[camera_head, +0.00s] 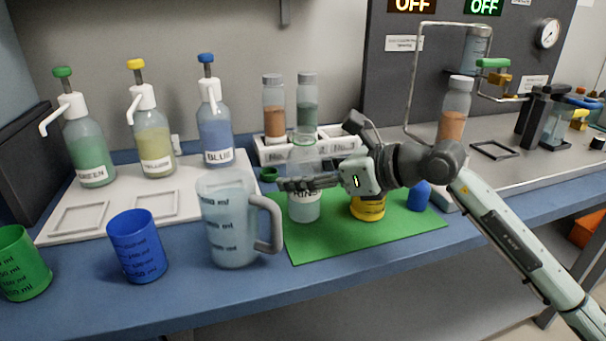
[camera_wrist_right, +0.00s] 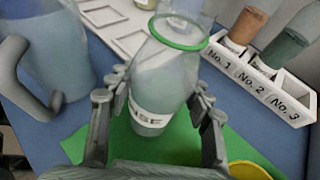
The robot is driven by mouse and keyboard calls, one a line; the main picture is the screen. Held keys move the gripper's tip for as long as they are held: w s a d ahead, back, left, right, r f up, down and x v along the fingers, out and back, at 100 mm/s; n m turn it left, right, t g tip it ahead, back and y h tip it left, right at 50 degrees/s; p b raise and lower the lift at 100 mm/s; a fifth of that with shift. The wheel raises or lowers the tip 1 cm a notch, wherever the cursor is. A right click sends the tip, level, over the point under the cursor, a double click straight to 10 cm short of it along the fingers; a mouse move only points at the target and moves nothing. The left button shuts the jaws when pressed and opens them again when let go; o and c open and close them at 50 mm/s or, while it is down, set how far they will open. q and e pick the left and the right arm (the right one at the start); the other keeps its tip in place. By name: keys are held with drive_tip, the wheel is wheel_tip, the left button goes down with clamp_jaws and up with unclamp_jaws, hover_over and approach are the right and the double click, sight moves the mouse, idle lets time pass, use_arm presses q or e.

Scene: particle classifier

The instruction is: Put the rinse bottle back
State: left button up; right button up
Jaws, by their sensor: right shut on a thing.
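The rinse bottle (camera_head: 304,207) is clear with pale liquid, a white label and a green ring near its top. It is upright over the left part of the green mat (camera_head: 340,240); I cannot tell whether its base touches the mat. My right gripper (camera_head: 290,184) is shut on the bottle's middle, coming from the right in the head view. In the right wrist view the bottle (camera_wrist_right: 165,82) stands between the two fingers of my right gripper (camera_wrist_right: 158,100), just above the label. My left gripper is not in view.
A clear jug (camera_head: 228,225) stands close left of the bottle. A yellow container (camera_head: 368,208) and a blue object (camera_head: 419,196) are to its right. A white rack (camera_head: 340,146) with two jars is behind. A green cap (camera_head: 268,174) lies behind the jug. Pump bottles stand farther left.

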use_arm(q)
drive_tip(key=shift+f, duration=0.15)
use_arm(e)
drive_tip(key=shift+f, duration=0.1)
drive_tip(key=o, duration=1.5)
drive_tip(key=shift+f, duration=0.1)
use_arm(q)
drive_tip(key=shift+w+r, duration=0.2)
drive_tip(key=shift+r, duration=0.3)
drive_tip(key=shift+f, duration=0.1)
